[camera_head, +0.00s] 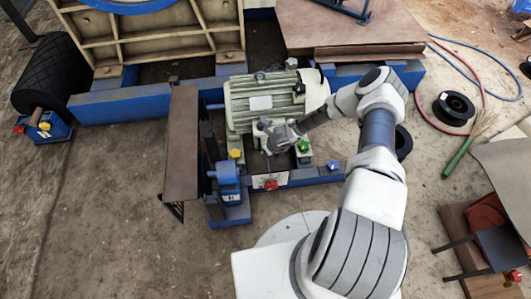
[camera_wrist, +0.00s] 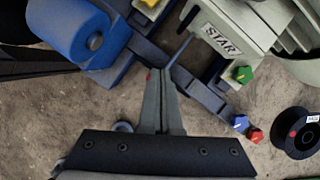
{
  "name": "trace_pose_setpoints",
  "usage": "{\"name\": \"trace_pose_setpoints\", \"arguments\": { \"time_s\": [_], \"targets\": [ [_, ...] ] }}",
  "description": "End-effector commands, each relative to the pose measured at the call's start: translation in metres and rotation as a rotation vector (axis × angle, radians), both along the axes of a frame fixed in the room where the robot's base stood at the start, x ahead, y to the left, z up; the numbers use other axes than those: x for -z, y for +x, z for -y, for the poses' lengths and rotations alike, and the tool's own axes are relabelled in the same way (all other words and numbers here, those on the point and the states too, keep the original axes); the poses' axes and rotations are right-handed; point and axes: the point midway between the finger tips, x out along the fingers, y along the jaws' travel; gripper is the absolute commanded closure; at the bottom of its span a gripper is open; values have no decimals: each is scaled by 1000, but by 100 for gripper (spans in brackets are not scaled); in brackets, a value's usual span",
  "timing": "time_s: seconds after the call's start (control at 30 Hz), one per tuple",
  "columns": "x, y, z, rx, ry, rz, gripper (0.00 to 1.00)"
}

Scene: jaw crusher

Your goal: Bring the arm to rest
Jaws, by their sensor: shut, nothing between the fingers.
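My arm (camera_head: 378,130) reaches up from the lower right in the head view, bends at a high elbow, and comes back left and down over the motor frame. Its wrist (camera_head: 280,136) hangs in front of the green motor (camera_head: 262,100). In the wrist view my gripper (camera_wrist: 163,72) is shut and empty. Its fingers point toward the blue frame bars and a plate lettered START (camera_wrist: 222,38). I cannot tell whether the fingertips touch anything. The fingers are too small to make out in the head view.
Green (camera_head: 303,146), blue (camera_head: 333,165), yellow (camera_head: 236,153) and red (camera_head: 270,184) knobs surround the wrist. A brown panel (camera_head: 183,145) stands left. A black spool (camera_head: 454,108) and hoses lie right. Open ground lies at lower left.

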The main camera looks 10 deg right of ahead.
Motion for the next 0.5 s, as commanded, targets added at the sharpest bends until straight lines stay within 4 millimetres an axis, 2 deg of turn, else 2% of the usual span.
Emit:
{"name": "trace_pose_setpoints", "arguments": {
  "time_s": [0.1, 0.37, 0.5],
  "targets": [
    [-7, -3, 0, 0, 0, 0, 100],
    [-8, -3, 0, -2, 0, 1, 100],
    [-23, 6, 2, -60, -18, 31, 100]
  ]
}}
